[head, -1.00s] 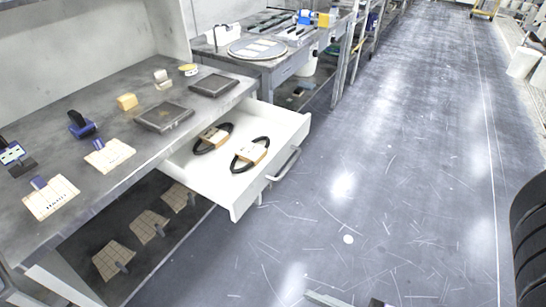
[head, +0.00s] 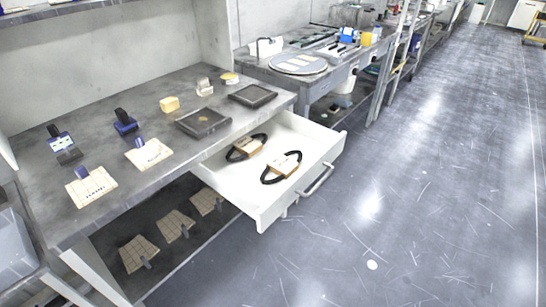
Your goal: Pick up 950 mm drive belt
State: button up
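Two black looped belts with tan paper sleeves lie in an open white drawer (head: 262,205) under the workbench. One belt (head: 233,155) is toward the back left of the drawer. The other belt (head: 268,180) is nearer the front right. The print on the sleeves is too small to read, so I cannot tell which is the 950 mm drive belt. The belts lie apart from each other. My gripper is not in view.
The drawer handle (head: 318,180) juts over the aisle. Open floor (head: 420,190) lies to the right.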

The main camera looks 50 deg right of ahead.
aim_at(247, 146)
jog(key=i+l+z, duration=0.1)
jog(key=l, duration=0.3)
jog(key=i+l+z, duration=0.1)
jog(key=l, duration=0.3)
jog(key=i+l+z, duration=0.1)
jog(key=i+l, duration=0.2)
jog(key=i+l+z, duration=0.1)
jog(key=l, duration=0.35)
jog(key=i+l+z, duration=0.15)
jog(key=k+l, duration=0.05)
jog(key=l, duration=0.05)
